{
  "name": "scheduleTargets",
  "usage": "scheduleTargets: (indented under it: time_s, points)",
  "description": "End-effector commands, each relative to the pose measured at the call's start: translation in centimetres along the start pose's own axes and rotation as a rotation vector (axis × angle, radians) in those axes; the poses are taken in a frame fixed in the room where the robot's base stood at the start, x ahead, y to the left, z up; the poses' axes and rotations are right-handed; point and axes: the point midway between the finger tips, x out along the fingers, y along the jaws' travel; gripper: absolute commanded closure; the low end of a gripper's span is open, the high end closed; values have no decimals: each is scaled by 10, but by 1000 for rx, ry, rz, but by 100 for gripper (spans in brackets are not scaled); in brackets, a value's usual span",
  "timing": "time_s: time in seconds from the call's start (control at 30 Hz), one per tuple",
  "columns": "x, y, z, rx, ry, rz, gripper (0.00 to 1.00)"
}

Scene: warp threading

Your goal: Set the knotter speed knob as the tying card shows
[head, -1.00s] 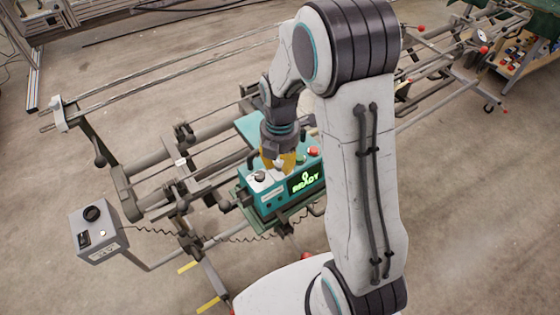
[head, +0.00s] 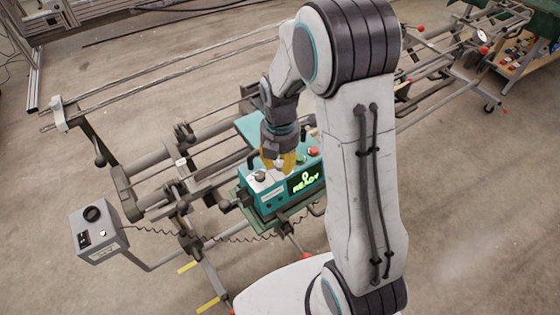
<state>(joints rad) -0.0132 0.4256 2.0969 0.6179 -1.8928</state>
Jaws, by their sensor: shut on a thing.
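The teal knotter box (head: 258,197) sits on the warp frame, with a lit green READY display (head: 306,183) on its front. My gripper (head: 281,166) points down at the box's top with its yellow fingers. It is shut on a small pale knob-like part, mostly hidden between the fingers. A dark knob (head: 260,175) on a white plate stands just left of the fingers, uncovered. A red button (head: 313,152) is on the top to the right. Knob scale marks are too small to read. I cannot make out the tying card.
A grey control box (head: 98,243) with a black knob (head: 92,213) stands at the left, joined by a coiled cable (head: 150,230). Long metal rails (head: 170,81) run behind. A wooden cart (head: 525,70) stands at the far right.

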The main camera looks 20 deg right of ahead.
Motion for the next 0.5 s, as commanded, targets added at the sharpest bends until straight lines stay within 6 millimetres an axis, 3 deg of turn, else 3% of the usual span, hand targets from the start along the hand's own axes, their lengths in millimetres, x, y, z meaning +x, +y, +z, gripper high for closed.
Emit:
scheduleTargets:
  time_s: [0.23,0.27,0.5]
  points:
    - [2,-2,0,1,2,-6,100]
    - [2,-2,0,1,2,-6,72]
    - [1,-1,0,0,1,-3,50]
